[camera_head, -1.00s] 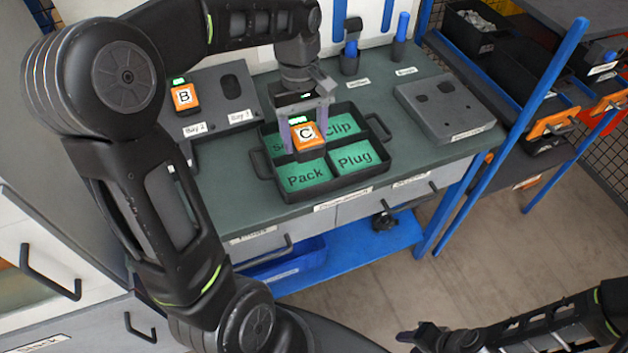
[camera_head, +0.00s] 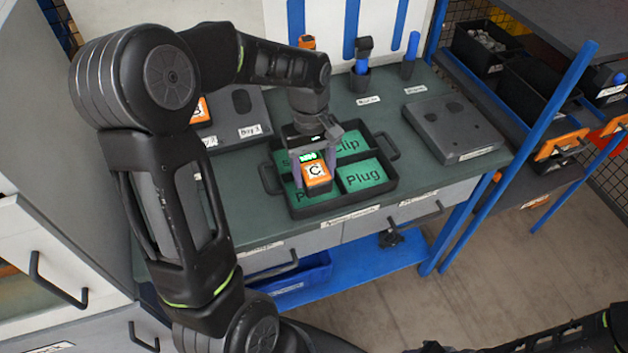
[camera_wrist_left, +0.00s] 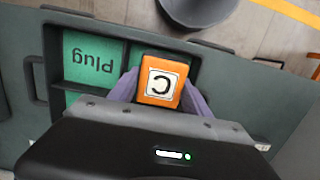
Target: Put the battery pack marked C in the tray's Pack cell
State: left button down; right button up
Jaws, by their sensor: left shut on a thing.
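The orange battery pack marked C (camera_head: 317,177) is held between the fingers of my left gripper (camera_head: 316,172). It hangs over the front left part of the black tray (camera_head: 345,207) and covers most of the Pack cell's green floor (camera_head: 299,195). I cannot tell how far above the cell floor it is. In the left wrist view, pack C (camera_wrist_left: 161,82) sits between the two purple fingers, beside the Plug cell (camera_wrist_left: 92,57). The Plug cell (camera_head: 363,177) and the Clip cell (camera_head: 349,146) show bare green floors. My right arm shows only at the bottom right; its fingertips are not clear.
Pack B (camera_head: 200,112) sits in a grey charger (camera_head: 232,125) at the left, partly behind my left arm. A grey fixture (camera_head: 449,127) stands right of the tray. Blue-handled tools (camera_head: 411,50) stand in holders at the back. Bench surface is free between tray and fixture.

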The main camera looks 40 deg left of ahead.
aim_at(312, 163)
pick_arm(q)
jog(key=shift+f+p, duration=0.35)
jog(key=shift+f, duration=1.5)
jog(key=shift+f, duration=0.2)
jog(key=shift+c, duration=2.4)
grip_release()
jog(key=shift+r, duration=0.15)
jog(key=r, duration=0.4)
jog(key=a+r+b, duration=0.1)
jog(key=r, duration=0.3)
jog(key=w+r+b, duration=0.1)
jog(key=r, duration=0.3)
jog(key=shift+a, duration=0.15)
